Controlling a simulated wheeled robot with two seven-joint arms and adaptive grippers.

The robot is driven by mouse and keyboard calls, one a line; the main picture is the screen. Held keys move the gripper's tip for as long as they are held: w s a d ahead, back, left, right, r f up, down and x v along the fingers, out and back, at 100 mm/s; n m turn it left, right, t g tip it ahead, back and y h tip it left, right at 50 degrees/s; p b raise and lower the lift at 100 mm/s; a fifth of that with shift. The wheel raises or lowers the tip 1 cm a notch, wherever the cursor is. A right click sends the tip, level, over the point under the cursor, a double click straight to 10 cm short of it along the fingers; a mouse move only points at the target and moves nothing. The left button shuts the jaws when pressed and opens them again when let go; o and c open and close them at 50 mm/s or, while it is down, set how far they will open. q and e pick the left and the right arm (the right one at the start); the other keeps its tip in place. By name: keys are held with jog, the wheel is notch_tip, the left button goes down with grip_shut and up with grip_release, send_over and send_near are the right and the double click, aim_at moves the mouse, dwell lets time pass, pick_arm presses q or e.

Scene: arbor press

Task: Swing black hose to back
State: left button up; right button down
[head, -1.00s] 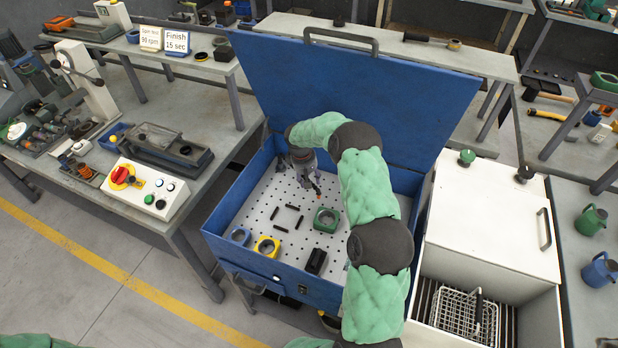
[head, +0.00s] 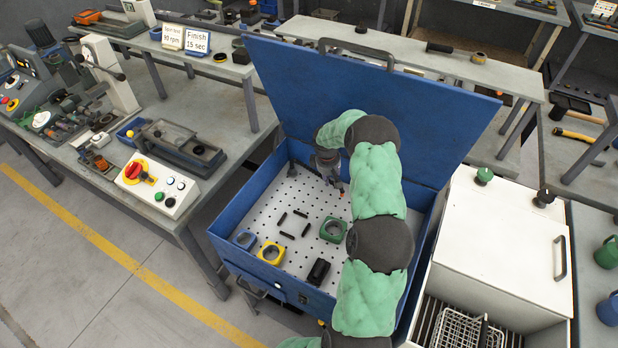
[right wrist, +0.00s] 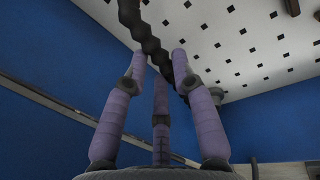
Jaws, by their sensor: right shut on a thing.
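The black hose (right wrist: 148,38) is a dark, ribbed, segmented piece in the right wrist view. It runs from the top edge down between the purple fingers of my right gripper (right wrist: 163,75). The fingers are closed around it. In the head view my right gripper (head: 334,183) reaches down into the blue open-lidded cabinet (head: 232,262), near its back, above the white perforated floor (head: 272,205). The hose cannot be made out clearly there. A short dark post (head: 292,170) stands left of the gripper. My left gripper is not in view.
On the perforated floor are a green block (head: 325,236), a yellow block (head: 262,252), a blue-grey ring (head: 244,240), a black block (head: 318,272) and several black pins. The raised blue lid (head: 290,90) stands behind. A white box (head: 510,235) stands at the right.

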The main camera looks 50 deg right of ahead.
jog(key=shift+w+d+n, duration=0.15)
jog(key=shift+d+n, duration=0.45)
jog(key=shift+d, duration=0.5)
jog(key=c, duration=1)
grip_release()
jog(key=shift+a, duration=0.1)
